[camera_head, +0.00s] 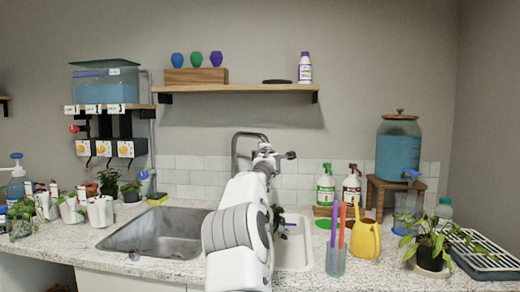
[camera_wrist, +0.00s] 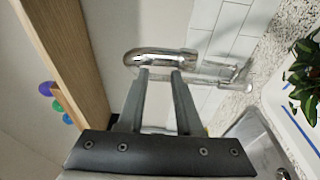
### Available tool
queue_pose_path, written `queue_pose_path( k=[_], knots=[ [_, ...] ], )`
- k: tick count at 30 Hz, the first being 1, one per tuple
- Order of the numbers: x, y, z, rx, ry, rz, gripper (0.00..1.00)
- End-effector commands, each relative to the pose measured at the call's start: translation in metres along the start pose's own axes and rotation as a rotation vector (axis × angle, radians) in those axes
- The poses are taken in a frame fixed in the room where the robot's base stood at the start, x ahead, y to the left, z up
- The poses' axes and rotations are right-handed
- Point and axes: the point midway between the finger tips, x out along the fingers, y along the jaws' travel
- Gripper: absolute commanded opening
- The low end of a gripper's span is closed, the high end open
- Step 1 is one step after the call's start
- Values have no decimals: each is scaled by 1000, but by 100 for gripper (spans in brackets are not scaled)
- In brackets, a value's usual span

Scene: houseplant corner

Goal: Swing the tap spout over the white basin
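The chrome tap (camera_head: 236,150) rises behind the counter. Its curved spout bends right and goes behind my gripper (camera_head: 264,148). In the wrist view, the spout (camera_wrist: 158,57) lies across the tips of my gripper (camera_wrist: 160,73). My two fingers are apart, with a gap between them and nothing clearly gripped. I cannot tell whether the tips touch the spout. The white basin (camera_head: 297,252) is right of my arm, partly hidden by it; it also shows at the right of the wrist view (camera_wrist: 281,95). A grey steel basin (camera_head: 155,232) is left of my arm.
A wooden shelf (camera_head: 240,88) hangs above the tap and shows close by at left in the wrist view (camera_wrist: 75,60). Spray bottles (camera_head: 326,186), a yellow watering can (camera_head: 366,238) and a cup of sticks (camera_head: 336,260) stand right of the white basin. A plant (camera_wrist: 304,75) shows near the white basin.

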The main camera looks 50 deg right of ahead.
Motion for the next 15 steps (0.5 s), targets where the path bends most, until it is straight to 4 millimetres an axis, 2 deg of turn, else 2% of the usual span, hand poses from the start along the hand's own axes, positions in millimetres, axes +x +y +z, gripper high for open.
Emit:
queue_pose_path(
  k=[1, 15],
  knots=[
    [-1, -1, 30, -16, -60, -1, 0],
    [-1, -7, 33, -13, -64, -10, 0]
  ],
)
